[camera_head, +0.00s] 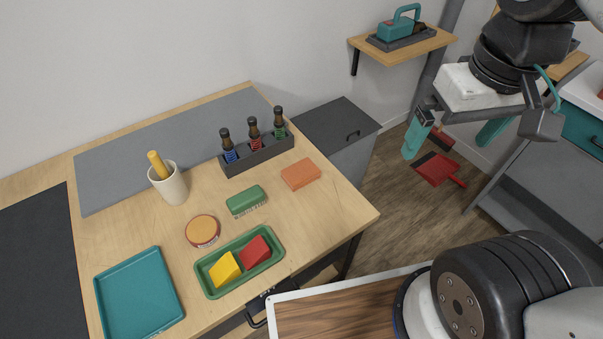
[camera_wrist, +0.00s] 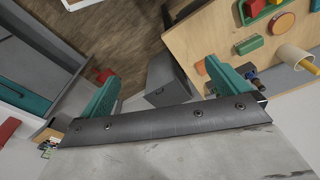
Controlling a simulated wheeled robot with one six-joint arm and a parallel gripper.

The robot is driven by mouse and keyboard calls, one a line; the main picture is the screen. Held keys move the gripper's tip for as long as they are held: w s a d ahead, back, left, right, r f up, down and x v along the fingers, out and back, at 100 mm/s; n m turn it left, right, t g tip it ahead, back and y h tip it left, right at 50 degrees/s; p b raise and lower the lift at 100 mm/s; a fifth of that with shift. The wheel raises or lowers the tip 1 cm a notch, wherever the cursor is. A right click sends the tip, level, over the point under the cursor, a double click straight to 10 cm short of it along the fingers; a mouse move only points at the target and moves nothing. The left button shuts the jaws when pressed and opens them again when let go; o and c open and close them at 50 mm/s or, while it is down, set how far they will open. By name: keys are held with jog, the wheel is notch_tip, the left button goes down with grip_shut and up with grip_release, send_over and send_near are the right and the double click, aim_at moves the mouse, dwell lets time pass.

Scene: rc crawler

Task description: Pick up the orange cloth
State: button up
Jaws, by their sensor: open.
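The orange cloth (camera_head: 301,174) lies as a flat, folded-looking block on the wooden table, near its right edge and in front of the bottle rack. In the wrist view a small part of the orange cloth (camera_wrist: 201,66) shows beside the right finger, which hides some of it. My gripper (camera_head: 455,135) has teal fingers spread apart with nothing between them. It is in the air to the right of the table, well away from the cloth. In the wrist view my gripper (camera_wrist: 160,72) is also empty.
A dark rack (camera_head: 258,154) with three bottles stands behind the cloth. A green brush (camera_head: 246,200) lies to its left. A green tray (camera_head: 208,283) holds a yellow and a red block. A grey cabinet (camera_head: 345,150) stands beside the table. A shelf (camera_head: 442,40) is on the wall.

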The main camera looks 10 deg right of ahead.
jog(key=w+a+f+n+g, duration=0.3)
jog(key=w+a+f, duration=0.3)
jog(key=w+f, duration=0.2)
jog(key=n+t, duration=0.1)
jog(key=n, duration=0.1)
send_over(301, 171)
jog(key=f, duration=1.4)
jog(key=shift+s+a+f, duration=0.15)
jog(key=shift+s+a, duration=0.05)
jog(key=shift+s, duration=0.15)
jog(key=shift+w+a+t, duration=0.1)
jog(key=shift+w+t, duration=0.2)
jog(key=shift+w, duration=0.05)
jog(key=shift+f, duration=0.25)
jog(key=f, duration=0.7)
jog(key=shift+w+d, duration=0.1)
jog(key=shift+d, duration=0.2)
jog(key=shift+c, duration=0.3)
jog(key=c, duration=0.9)
